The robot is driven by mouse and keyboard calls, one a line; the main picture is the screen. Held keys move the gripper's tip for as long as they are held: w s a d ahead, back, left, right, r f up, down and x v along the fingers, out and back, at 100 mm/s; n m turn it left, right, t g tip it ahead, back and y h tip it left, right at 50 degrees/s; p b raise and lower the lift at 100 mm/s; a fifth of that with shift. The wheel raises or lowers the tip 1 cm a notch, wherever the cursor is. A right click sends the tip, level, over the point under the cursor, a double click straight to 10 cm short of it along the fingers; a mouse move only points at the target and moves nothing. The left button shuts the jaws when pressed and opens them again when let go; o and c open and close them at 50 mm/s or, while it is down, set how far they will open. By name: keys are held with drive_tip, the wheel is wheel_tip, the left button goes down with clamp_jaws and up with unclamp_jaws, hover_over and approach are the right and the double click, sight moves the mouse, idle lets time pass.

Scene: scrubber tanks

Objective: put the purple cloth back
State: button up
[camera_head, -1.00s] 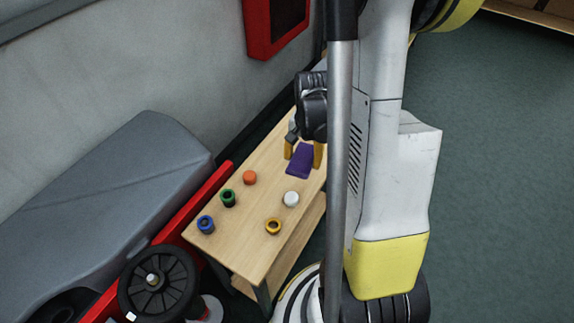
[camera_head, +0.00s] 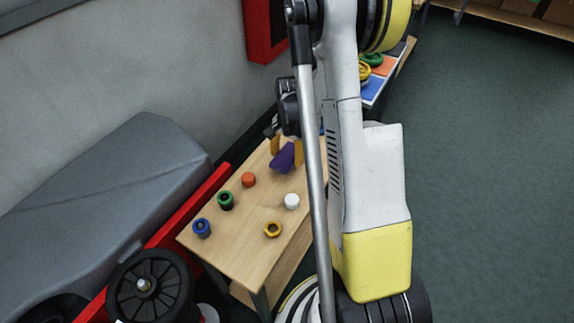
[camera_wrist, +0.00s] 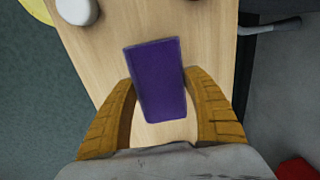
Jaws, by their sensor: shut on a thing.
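The purple cloth (camera_head: 284,158) is a small folded rectangle between the yellow-brown fingers of my gripper (camera_head: 287,151). In the head view it hangs tilted at the far part of the wooden bench and looks raised off the top. In the wrist view the cloth (camera_wrist: 157,80) fills the gap between the fingertips, and my gripper (camera_wrist: 160,92) is shut on it.
A grey machine with a red bar (camera_head: 214,188) stands left. Coloured pads (camera_head: 374,86) show behind my arm.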

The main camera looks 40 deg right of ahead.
drive_tip(key=shift+f+b, duration=0.75)
drive_tip(key=shift+f, duration=0.95)
drive_tip(key=shift+f, duration=0.1)
drive_tip(key=shift+f, duration=0.15)
drive_tip(key=o, duration=1.4)
drive_tip(key=shift+c, duration=0.2)
drive_tip(key=shift+r, duration=0.2)
